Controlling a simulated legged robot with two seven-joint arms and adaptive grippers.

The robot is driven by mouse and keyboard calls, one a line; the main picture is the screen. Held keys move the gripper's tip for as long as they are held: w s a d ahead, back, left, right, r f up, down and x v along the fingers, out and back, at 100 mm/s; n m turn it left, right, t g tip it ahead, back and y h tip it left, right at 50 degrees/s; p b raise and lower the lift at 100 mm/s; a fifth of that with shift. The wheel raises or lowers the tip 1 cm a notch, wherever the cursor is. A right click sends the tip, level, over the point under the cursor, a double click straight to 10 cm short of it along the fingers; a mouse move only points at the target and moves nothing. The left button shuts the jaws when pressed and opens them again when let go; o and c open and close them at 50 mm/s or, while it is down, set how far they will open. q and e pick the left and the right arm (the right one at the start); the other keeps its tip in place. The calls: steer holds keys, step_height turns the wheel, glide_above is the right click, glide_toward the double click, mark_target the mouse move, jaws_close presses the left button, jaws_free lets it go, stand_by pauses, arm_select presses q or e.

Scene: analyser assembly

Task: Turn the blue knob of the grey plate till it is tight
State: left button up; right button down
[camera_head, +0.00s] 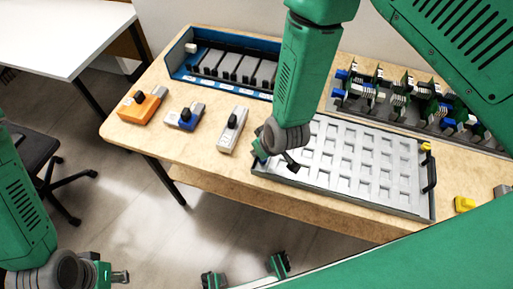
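The grey plate (405,205) is a wide tray-like panel with rows of pale square recesses, lying at the front of the wooden table.
A yellow knob (427,147) and a dark handle (430,174) are at the plate's right end. A blue rack (180,68) of grey modules stands behind. Orange (141,106), blue (185,117) and grey (233,130) modules lie left. Green boards (405,95) crowd the back right.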

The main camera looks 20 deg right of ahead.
mark_target(266, 160)
steer(key=shift+s+d+f+g, duration=0.2)
steer(key=shift+s+f, duration=0.1)
steer(key=shift+s, duration=0.3)
steer(key=shift+s+d+f+g, duration=0.1)
steer(key=shift+s+f+g, duration=0.15)
steer(key=shift+s, duration=0.35)
steer(key=c, duration=1.6)
jaws_free()
steer(key=shift+s+d+r, duration=0.1)
steer(key=shift+s+d, duration=0.05)
steer(key=shift+s, duration=0.1)
steer(key=shift+w, duration=0.1)
steer(key=shift+w+a+r, duration=0.2)
steer(key=shift+w+a, duration=0.1)
steer(key=shift+a, duration=0.05)
steer(key=v, duration=1.1)
steer(key=shift+s+r, duration=0.25)
steer(key=shift+s, duration=0.05)
